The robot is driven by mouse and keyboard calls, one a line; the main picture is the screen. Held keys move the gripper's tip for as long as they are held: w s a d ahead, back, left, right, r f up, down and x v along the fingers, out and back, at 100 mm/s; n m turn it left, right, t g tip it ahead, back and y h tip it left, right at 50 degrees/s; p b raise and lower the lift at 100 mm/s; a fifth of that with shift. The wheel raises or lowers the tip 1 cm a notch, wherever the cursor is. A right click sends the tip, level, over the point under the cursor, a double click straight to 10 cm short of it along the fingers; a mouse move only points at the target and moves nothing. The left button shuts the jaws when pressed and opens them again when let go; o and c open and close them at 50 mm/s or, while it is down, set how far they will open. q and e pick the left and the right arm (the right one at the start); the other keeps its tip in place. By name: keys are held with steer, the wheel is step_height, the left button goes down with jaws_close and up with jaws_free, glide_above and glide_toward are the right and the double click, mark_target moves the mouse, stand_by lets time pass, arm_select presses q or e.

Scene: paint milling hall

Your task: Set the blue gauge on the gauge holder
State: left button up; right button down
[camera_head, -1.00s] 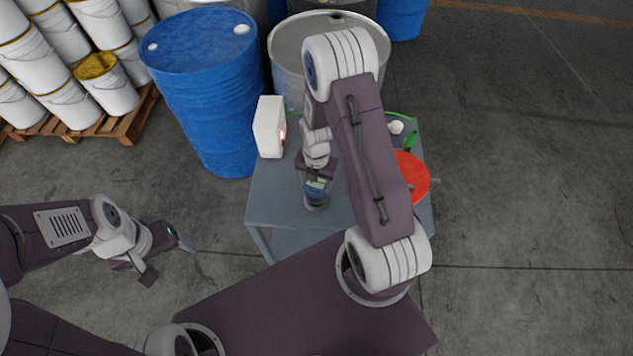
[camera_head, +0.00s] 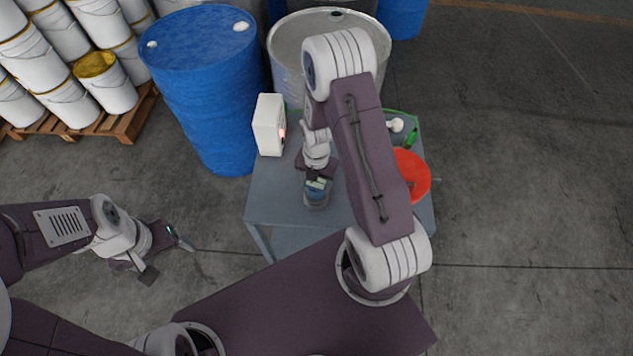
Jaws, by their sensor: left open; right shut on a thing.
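The blue gauge (camera_head: 316,188) is at the front middle of the grey table (camera_head: 268,190). My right gripper (camera_head: 318,181) is shut on it from above. A grey round piece shows just under the blue gauge; it looks like the gauge holder (camera_head: 317,204), mostly covered by the gauge and gripper. I cannot tell whether the gauge rests fully on it. My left gripper (camera_head: 170,258) is open and empty, out over the floor to the left of the table.
A white box (camera_head: 269,124) stands at the table's back left. A red round container (camera_head: 412,175) and a green item (camera_head: 411,138) are at the right, partly behind my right arm. A blue drum (camera_head: 207,90) and a grey drum (camera_head: 290,45) stand behind the table.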

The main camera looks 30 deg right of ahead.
steer(key=shift+f+b, duration=0.75)
steer(key=shift+f, duration=0.2)
steer(key=shift+c, duration=1.6)
jaws_free()
steer(key=shift+r, duration=0.1)
step_height(320, 180, up, 9)
